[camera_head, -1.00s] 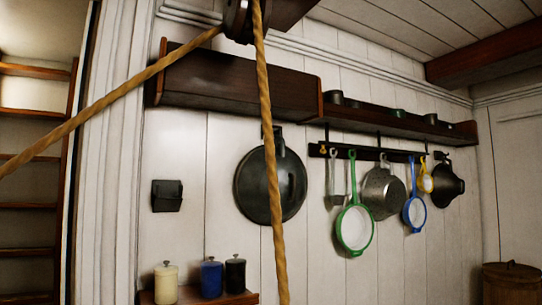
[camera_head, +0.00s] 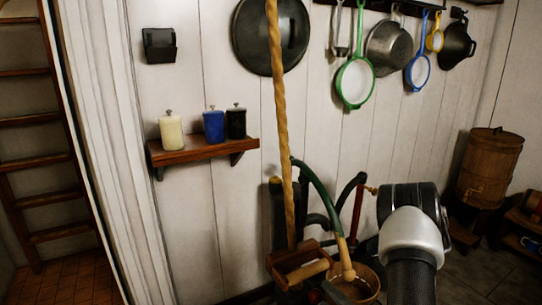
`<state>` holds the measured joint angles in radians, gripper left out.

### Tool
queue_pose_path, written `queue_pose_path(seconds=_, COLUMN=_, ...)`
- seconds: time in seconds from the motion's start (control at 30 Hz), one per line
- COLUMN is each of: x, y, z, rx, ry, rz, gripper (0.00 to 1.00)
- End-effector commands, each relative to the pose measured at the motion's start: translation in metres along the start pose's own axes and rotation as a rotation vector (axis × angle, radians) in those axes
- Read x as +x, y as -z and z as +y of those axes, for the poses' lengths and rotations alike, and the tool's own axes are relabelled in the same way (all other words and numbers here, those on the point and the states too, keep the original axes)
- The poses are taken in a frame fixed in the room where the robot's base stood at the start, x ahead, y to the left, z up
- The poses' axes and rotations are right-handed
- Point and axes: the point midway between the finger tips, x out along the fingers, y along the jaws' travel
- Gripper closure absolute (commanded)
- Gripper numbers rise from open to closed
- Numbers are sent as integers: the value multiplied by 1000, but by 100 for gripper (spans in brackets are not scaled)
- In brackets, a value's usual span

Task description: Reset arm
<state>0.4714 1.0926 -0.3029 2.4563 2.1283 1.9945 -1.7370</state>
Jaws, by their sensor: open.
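Part of my arm (camera_head: 411,240) rises at the lower right, with a dark tube, a pale rounded joint and a black section at its top. No gripper fingers can be made out, so I cannot see my gripper or anything between its jaws. The arm stands in front of the plank wall (camera_head: 395,135) and hides part of the floor and wall behind it.
A rope (camera_head: 281,140) hangs down the middle. A small wooden shelf (camera_head: 200,150) bears white, blue and black canisters. Pans and strainers hang above. A wooden bucket (camera_head: 365,282) stands below, left of my arm. A barrel (camera_head: 488,168) stands at right.

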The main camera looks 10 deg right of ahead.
Motion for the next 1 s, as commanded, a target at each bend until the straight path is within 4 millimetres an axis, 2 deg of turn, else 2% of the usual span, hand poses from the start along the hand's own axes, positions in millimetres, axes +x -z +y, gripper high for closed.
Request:
queue_pose_path(seconds=0.1, x=-13, y=1, z=-1, rx=0, ry=4, rz=3, gripper=47)
queue_pose_path(seconds=0.23, x=-19, y=0, z=-2, rx=-1, ry=8, rz=-1, gripper=47)
queue_pose_path(seconds=0.77, x=-18, y=-2, z=-6, rx=-1, ry=16, rz=-12, gripper=47)
queue_pose_path(seconds=0.87, x=-8, y=-14, z=-22, rx=25, ry=35, rz=-78, gripper=47)
queue_pose_path(seconds=0.97, x=9, y=-48, z=-56, rx=83, ry=58, rz=-246, gripper=47)
queue_pose_path(seconds=1.0, x=14, y=-68, z=-74, rx=109, ry=59, rz=-340, gripper=47)
